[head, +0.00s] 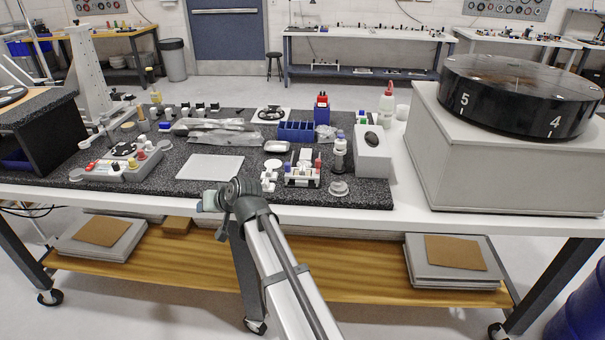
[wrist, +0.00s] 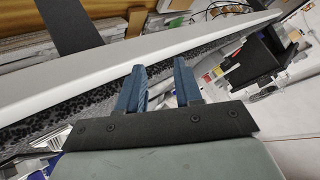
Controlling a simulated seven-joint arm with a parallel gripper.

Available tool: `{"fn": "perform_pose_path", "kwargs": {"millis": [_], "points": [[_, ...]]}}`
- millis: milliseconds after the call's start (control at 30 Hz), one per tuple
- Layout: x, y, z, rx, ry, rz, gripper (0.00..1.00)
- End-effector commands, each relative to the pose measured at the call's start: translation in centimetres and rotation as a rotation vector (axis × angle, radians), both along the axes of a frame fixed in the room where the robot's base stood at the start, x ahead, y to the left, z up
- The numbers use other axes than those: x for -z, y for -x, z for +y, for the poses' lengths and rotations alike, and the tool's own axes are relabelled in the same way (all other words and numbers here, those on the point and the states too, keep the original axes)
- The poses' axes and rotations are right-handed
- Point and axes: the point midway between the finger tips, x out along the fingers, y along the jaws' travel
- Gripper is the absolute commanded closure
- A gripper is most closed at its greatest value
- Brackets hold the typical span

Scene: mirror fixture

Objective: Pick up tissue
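A flat white sheet (head: 210,167), which may be the tissue, lies on the black speckled mat (head: 222,138), left of the middle in the head view. I cannot tell for sure that it is tissue. My gripper (wrist: 159,78) shows two blue fingers apart with nothing between them in the wrist view. In the head view my arm's end is at the table's front edge, in front of and a little right of the sheet. The wrist view is tilted and shows the white table edge (wrist: 150,60) beyond the fingers; the sheet cannot be made out there.
A fixture with coloured knobs (head: 122,162) stands left of the sheet. Clear plastic bags (head: 225,136) lie behind it. Small white parts (head: 270,175) and bottles (head: 340,155) stand right. A large grey box (head: 500,165) bears a black numbered drum (head: 520,95) at far right.

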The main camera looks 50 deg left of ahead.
Motion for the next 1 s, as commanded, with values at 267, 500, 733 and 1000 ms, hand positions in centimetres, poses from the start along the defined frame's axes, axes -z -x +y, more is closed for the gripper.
{"fn": "perform_pose_path", "kwargs": {"millis": [267, 500, 733, 1000], "points": [[-4.7, -5.0, 3.5, 0.01, 0.176, -0.026, 0.65], [-8.4, -16.3, 3.0, 0.131, 0.472, -0.044, 0.65], [-13.6, -26.8, -0.4, 0.302, 0.762, -0.034, 0.65], [-16.2, -30.8, -3.0, 0.395, 0.895, -0.019, 0.65]]}}
